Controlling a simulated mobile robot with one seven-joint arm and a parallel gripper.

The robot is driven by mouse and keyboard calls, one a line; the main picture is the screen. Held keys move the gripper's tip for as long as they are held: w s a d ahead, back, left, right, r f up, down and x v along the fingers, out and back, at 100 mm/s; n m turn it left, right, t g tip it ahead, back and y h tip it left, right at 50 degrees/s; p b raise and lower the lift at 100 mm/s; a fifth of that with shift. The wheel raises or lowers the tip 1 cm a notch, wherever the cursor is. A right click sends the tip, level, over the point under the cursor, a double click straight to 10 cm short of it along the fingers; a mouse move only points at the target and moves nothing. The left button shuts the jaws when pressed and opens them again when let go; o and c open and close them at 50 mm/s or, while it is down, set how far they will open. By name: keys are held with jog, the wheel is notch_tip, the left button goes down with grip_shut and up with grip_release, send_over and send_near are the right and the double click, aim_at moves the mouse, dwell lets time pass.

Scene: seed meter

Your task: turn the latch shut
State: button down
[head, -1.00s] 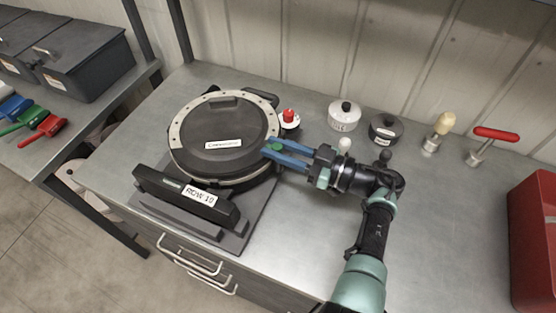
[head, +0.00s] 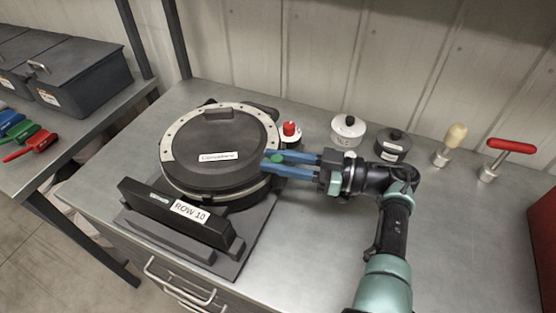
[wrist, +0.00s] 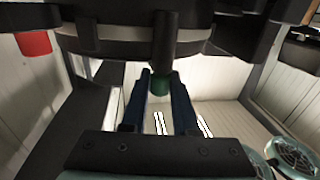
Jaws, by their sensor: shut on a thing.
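The round black seed meter (head: 205,170) with a pale dotted rim ring stands on a dark base on the metal bench. The latch's green knob (head: 278,158) is at the right side of the meter, near the rim. My gripper (head: 268,161), with blue fingers, reaches in from the right and is shut on the green knob. In the wrist view the green knob (wrist: 160,84) sits between the two fingertips, below a dark post. The rest of the latch is mostly hidden by the fingers and the meter.
A red-topped white knob (head: 290,131) stands close behind my fingers. A white lidded pot (head: 346,132), a dark lidded pot (head: 391,146), a cream-handled tool (head: 453,140) and a red T-handle (head: 511,146) stand behind my arm. The front right bench is clear.

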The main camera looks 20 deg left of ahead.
jog(key=c, duration=0.7)
grip_release()
jog(key=shift+d, duration=0.1)
jog(key=shift+d, duration=0.3)
jog(key=shift+w+d+b, duration=0.3)
jog(key=shift+d+b, duration=1.25)
jog(key=shift+d, duration=0.45)
jog(key=shift+w+d+b, duration=0.25)
jog(key=shift+d+b, duration=1.3)
jog(key=shift+d, duration=0.45)
jog(key=shift+w+d+b, duration=0.3)
jog(key=shift+d+b, duration=1.25)
jog(key=shift+d, duration=0.45)
